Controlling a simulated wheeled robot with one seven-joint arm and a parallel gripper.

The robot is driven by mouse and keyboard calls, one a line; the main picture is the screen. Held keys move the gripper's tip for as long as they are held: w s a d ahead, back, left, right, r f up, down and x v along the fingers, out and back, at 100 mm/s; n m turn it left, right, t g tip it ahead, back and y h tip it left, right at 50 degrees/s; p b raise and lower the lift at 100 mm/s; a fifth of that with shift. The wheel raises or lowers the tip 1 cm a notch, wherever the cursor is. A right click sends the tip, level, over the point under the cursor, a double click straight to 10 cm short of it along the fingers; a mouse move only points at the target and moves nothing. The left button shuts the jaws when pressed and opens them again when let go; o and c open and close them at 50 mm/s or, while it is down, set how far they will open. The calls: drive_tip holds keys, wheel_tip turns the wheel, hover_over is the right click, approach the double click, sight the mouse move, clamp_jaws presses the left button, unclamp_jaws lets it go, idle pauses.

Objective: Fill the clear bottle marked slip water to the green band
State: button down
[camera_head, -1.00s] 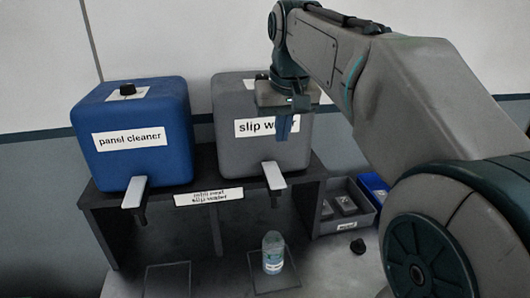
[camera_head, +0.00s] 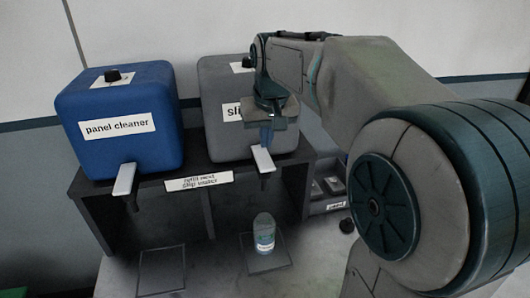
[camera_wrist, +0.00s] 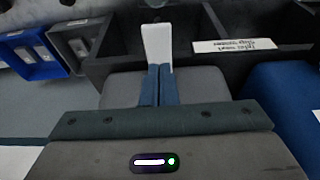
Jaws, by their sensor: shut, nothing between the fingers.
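The clear bottle (camera_head: 264,232) stands upright on a dark square pad (camera_head: 283,258) below the grey slip water tank (camera_head: 221,132). It has a white label; its fill level and green band are too small to tell. The tank's white tap lever (camera_head: 262,160) sticks out above the bottle. My gripper (camera_head: 267,138) is shut and empty, in front of the tank and just above the lever. In the wrist view the shut fingers (camera_wrist: 160,72) overlap the near end of the white lever (camera_wrist: 157,42); I cannot tell whether they touch.
A blue panel cleaner tank (camera_head: 120,122) with its own lever (camera_head: 124,180) stands left on the dark shelf (camera_head: 150,189). A second pad (camera_head: 162,272) below it is empty. A grey bin (camera_wrist: 78,42) and blue bin (camera_wrist: 30,50) sit beside the shelf.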

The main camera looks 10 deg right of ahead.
sight(265, 163)
drive_tip(key=x, duration=0.2)
drive_tip(key=s+x, duration=0.1)
drive_tip(key=x, duration=0.2)
drive_tip(key=shift+f+p, duration=0.2)
drive_tip(key=shift+p, duration=0.2)
drive_tip(key=shift+f, duration=0.1)
